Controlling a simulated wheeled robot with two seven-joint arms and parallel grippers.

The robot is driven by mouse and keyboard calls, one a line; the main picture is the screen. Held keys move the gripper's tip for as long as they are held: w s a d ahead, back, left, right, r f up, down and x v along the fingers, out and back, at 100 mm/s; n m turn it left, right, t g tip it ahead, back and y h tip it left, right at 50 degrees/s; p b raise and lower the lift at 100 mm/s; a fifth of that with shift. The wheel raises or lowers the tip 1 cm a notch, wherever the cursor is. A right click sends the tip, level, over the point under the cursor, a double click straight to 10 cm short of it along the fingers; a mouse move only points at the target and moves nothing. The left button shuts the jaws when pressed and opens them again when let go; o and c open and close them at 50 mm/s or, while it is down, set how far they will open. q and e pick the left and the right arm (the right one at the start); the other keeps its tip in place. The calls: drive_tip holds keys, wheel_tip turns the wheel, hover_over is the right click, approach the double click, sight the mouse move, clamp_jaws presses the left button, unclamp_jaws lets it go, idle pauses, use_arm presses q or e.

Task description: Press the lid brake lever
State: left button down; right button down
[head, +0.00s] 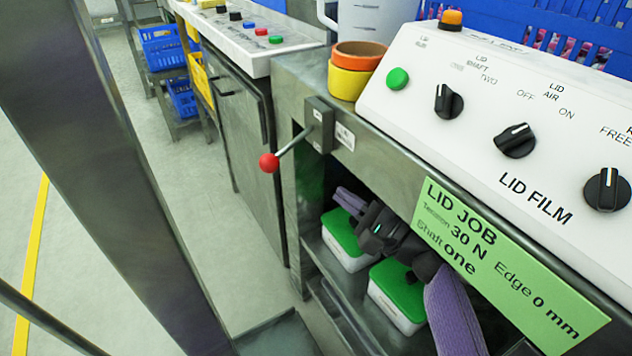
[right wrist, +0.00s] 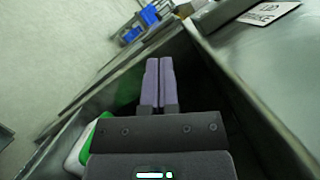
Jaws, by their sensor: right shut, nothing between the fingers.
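The lid brake lever (head: 289,148) is a thin rod with a red ball knob (head: 269,162). It sticks out to the lower left from a grey box (head: 320,125) on the bench's front edge. My right gripper (head: 347,200) is below and to the right of the knob, in front of the open shelf under the bench, apart from the lever. Its purple fingers are shut and empty; they also show in the right wrist view (right wrist: 158,62). The knob does not show in the right wrist view. My left gripper is not in view.
The white control panel (head: 470,100) with black knobs and a green sign (head: 500,265) lie above my right arm. White tubs with green lids (head: 345,235) stand on the shelf below. Orange and yellow rolls (head: 352,70) sit behind the lever.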

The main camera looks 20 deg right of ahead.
sight(287, 148)
drive_tip(key=w+a+r, duration=0.3)
drive_tip(key=w+a, duration=0.3)
drive_tip(key=a, duration=0.1)
drive_tip(key=shift+w+a+r+b, duration=0.15)
drive_tip(key=shift+w+a+b, duration=0.15)
drive_tip(key=shift+b, duration=0.15)
drive_tip(key=shift+s+a+r+m, duration=0.1)
drive_tip(key=shift+a+r+m, duration=0.1)
drive_tip(key=shift+m, duration=0.2)
